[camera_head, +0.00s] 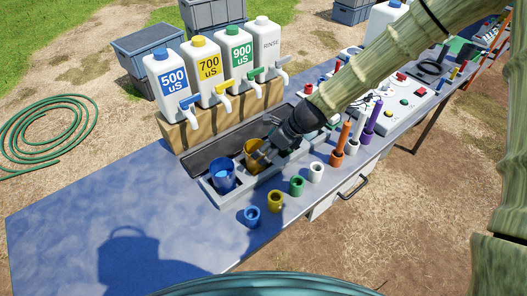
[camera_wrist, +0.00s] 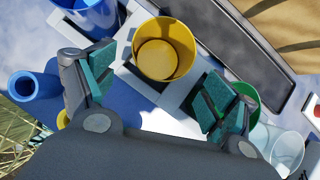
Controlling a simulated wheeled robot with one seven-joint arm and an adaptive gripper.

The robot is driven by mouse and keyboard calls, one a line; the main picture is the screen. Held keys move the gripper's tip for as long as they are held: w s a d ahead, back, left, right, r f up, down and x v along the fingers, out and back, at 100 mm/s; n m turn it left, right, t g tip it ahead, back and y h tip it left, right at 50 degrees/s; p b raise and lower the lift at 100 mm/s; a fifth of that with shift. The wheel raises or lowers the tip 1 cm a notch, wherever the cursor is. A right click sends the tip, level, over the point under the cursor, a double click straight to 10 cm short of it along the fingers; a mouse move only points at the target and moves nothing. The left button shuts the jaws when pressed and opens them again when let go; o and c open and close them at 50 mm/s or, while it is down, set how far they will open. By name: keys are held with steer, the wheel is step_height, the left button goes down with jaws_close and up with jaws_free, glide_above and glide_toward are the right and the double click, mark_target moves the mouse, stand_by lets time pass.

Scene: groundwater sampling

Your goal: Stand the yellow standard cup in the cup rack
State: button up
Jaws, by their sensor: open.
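The yellow standard cup (camera_head: 250,148) stands at the light grey cup rack (camera_head: 212,192), just right of a blue cup (camera_head: 222,178). In the wrist view the yellow cup (camera_wrist: 165,30) is upright, its open mouth facing the camera, over a rack slot. I cannot tell whether it is fully seated. My gripper (camera_head: 262,154) is just right of and partly in front of the cup. In the wrist view its fingers (camera_wrist: 156,88) are spread apart, with nothing between them; the cup lies beyond the tips. A green cup (camera_wrist: 245,95) is partly hidden behind the right finger.
Small coloured holders, including a blue one (camera_head: 252,216) and a green one (camera_head: 296,186), line the table's front edge. Bottles such as the 700 uS one (camera_head: 204,70) stand on a wooden stand (camera_head: 190,130) behind. The table's left part (camera_head: 90,215) is clear.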

steer(key=b+v, duration=0.1)
steer(key=v, duration=0.5)
stand_by(0.3)
steer(key=shift+d, duration=0.1)
stand_by(0.3)
